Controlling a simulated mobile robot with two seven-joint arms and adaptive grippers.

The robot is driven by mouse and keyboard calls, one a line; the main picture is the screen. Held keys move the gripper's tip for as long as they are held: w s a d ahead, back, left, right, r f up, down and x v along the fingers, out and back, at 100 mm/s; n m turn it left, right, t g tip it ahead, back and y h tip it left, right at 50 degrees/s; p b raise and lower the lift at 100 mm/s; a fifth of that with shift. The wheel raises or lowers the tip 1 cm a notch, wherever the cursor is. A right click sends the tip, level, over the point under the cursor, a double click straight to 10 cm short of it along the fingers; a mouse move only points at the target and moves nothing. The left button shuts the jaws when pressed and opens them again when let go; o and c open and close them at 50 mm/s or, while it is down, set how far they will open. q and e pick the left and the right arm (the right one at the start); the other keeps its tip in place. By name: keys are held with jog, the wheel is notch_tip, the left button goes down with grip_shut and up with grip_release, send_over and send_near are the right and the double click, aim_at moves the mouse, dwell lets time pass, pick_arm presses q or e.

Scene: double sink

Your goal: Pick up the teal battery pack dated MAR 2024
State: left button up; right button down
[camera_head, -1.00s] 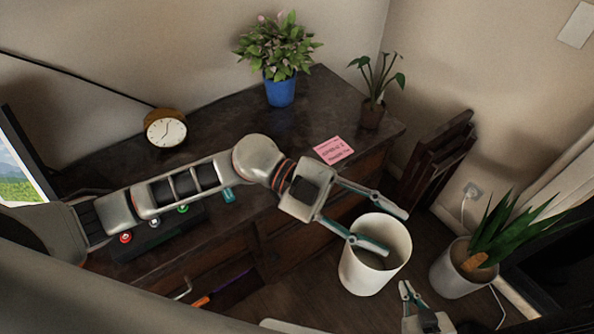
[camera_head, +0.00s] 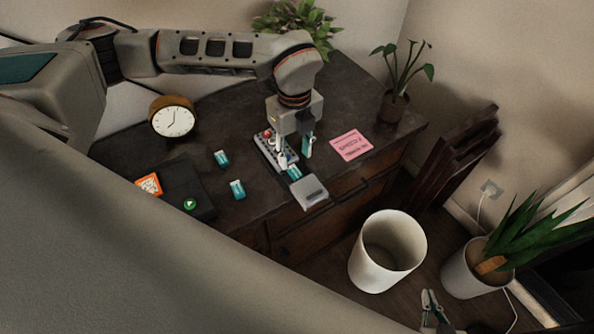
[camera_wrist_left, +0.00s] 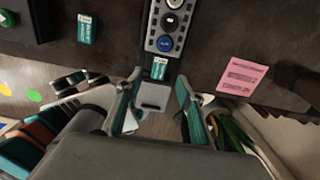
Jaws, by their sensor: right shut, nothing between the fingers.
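Two loose teal battery packs lie on the dark dresser top, one farther back (camera_head: 222,158) and one nearer its front edge (camera_head: 238,190). A third teal pack (camera_head: 294,173) sits at the near end of a grey button device (camera_head: 270,148), beside a grey flap (camera_head: 310,192). It also shows in the left wrist view (camera_wrist_left: 159,68). No date is readable on any pack. My left gripper (camera_head: 294,152) is open above the device, its fingers apart and empty. In the left wrist view, a loose pack (camera_wrist_left: 86,28) lies left of the fingers. My right gripper (camera_head: 432,306) is shut and empty, low in the head view.
A clock (camera_head: 172,117), potted plant (camera_head: 393,100) and pink note (camera_head: 351,145) are on the dresser. A white bin (camera_head: 385,255) stands before it.

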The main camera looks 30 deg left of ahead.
aim_at(295, 171)
pick_arm(q)
notch_tip(295, 171, down, 6)
jog(key=shift+s+r, duration=0.1)
grip_shut()
